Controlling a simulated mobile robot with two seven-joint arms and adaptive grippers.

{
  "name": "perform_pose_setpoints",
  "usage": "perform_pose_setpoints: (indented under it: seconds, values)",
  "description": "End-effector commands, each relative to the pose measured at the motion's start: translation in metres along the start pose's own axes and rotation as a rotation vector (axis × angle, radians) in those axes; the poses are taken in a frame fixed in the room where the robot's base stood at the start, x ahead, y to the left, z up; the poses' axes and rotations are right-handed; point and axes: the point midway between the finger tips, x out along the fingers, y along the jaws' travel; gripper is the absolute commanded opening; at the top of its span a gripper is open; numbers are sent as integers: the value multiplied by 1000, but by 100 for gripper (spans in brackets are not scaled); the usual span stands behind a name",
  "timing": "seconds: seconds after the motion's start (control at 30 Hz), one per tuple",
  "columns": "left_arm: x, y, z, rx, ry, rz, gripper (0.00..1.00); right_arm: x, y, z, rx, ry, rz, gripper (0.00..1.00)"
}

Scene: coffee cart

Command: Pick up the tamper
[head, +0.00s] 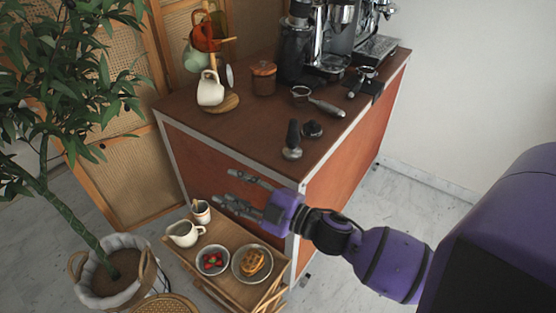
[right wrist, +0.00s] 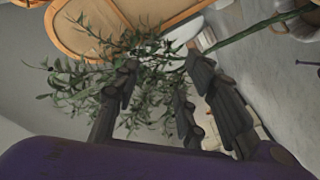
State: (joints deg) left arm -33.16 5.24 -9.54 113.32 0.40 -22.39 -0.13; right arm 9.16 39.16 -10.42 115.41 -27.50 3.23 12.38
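The tamper (head: 292,141), with a dark handle and a metal base, stands upright near the front edge of the brown cart top (head: 225,131). My right gripper (head: 229,187) comes in from the right in the head view, in front of the cart and nearer the camera than the tamper. Its fingers are spread apart with nothing between them. The right wrist view also shows the open fingers (right wrist: 163,78), facing the plant and floor; the tamper is not seen there. My left gripper is not in view.
A mug tree with a white mug (head: 210,88) is at left. Below stands a wooden tray table (head: 225,267) with dishes.

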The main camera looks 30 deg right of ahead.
Motion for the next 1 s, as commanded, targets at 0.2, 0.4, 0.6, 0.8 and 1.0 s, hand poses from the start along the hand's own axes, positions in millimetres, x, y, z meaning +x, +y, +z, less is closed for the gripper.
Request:
perform_pose_setpoints:
  seconds: [0.2, 0.4, 0.6, 0.8, 1.0]
  values:
    - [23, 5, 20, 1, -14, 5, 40, 48, 33, -119, -584, 535, -241, 39]
    - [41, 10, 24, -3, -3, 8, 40, 25, 34, -102, -1195, 628, -772, 39]
    - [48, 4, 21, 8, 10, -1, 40, -16, 124, -10, -1500, 115, -1234, 39]
    - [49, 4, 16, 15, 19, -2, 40, -54, 191, 25, -1505, -305, -1377, 39]
    - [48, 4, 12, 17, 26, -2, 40, -58, 197, 42, -1491, -384, -1394, 39]
